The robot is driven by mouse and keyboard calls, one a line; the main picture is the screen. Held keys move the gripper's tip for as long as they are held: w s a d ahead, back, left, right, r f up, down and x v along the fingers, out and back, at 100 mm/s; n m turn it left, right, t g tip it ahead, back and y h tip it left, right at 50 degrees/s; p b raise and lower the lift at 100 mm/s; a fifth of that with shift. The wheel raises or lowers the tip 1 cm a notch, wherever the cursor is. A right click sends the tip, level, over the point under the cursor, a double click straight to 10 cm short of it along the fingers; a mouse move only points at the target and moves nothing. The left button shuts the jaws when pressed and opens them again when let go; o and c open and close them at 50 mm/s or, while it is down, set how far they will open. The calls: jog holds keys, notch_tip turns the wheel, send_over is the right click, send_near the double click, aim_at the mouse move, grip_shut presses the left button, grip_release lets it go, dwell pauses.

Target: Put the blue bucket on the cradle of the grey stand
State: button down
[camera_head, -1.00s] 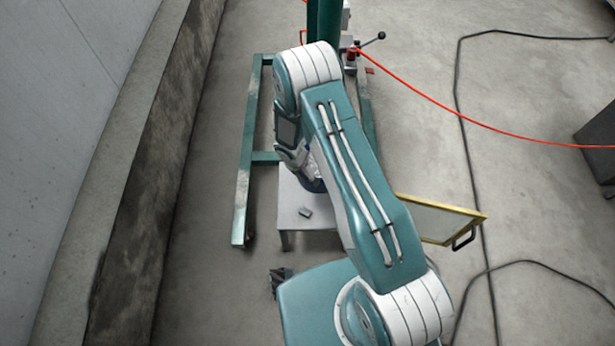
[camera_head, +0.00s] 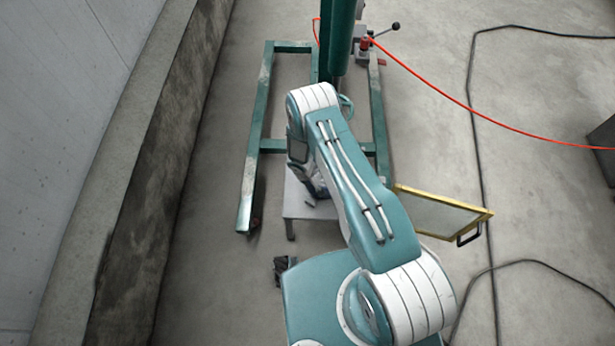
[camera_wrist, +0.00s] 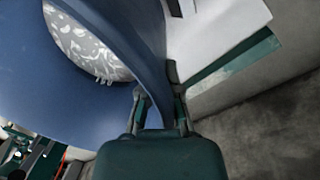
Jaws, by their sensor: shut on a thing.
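The blue bucket (camera_wrist: 90,110) fills the left of the wrist view, with pale, white-patterned contents inside. My gripper (camera_wrist: 160,95) is shut on the bucket's wall near its rim, one finger on each side. In the head view my arm hides nearly all of the bucket and gripper; only a sliver of dark blue shows beside a low grey-topped stand (camera_head: 292,200). I cannot make out a cradle on it.
A green wheeled frame (camera_head: 256,150) with a green column (camera_head: 340,40) stands behind. A yellow-edged panel (camera_head: 440,215) is at right. An orange hose (camera_head: 470,108) and dark cables (camera_head: 478,150) cross the floor. A concrete ledge (camera_head: 150,180) runs along the left.

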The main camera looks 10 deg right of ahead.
jog(key=shift+w+f, duration=0.1)
jog(key=shift+f, duration=0.55)
jog(key=c, duration=0.8)
grip_release()
notch_tip(320, 180, up, 12)
jog(key=s+a, duration=0.1)
jog(key=shift+a, duration=0.35)
jog(key=shift+s+f, duration=0.1)
